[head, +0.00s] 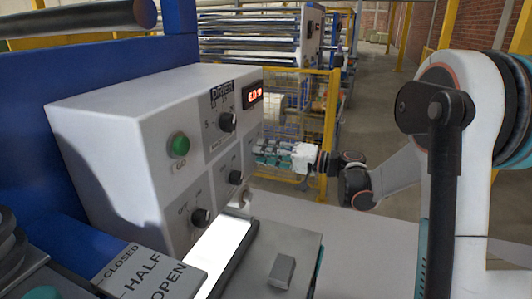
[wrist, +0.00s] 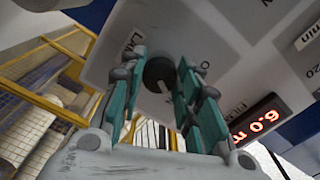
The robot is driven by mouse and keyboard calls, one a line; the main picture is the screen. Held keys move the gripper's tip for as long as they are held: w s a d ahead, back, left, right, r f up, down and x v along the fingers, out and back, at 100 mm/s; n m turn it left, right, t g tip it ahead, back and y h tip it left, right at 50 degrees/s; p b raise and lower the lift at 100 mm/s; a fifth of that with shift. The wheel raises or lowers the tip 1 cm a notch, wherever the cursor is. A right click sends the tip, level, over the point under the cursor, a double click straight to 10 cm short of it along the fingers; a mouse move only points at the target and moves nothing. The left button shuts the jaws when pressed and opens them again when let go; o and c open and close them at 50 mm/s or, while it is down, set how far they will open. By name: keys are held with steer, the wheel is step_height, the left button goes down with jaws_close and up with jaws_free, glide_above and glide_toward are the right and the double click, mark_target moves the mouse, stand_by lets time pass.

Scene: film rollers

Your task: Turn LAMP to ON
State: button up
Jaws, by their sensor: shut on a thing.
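The LAMP knob (wrist: 158,72) is a round black knob with a pale pointer mark. In the wrist view it sits on the light grey panel beside partly covered lettering that starts "LAM". My gripper (wrist: 160,80) has its green-padded fingers closed around the knob, one on each side. In the head view my gripper (head: 262,152) reaches from the right to the right edge of the control panel face. The knob there is hidden behind the fingers. The ON and OFF marks are too covered to read, so I cannot tell which setting the pointer is at.
The white control box (head: 130,115) also carries a green button (head: 179,146), a DRIER knob (head: 227,122), two lower knobs (head: 235,177) (head: 201,218) and a red display (head: 253,93). A lit white plate (head: 215,255) lies below. A yellow frame (head: 328,120) stands behind my gripper.

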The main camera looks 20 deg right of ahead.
steer(key=shift+m, duration=0.4)
steer(key=o, duration=1.1)
steer(key=shift+c, duration=0.2)
steer(key=shift+d, duration=0.1)
steer(key=v, duration=1.2)
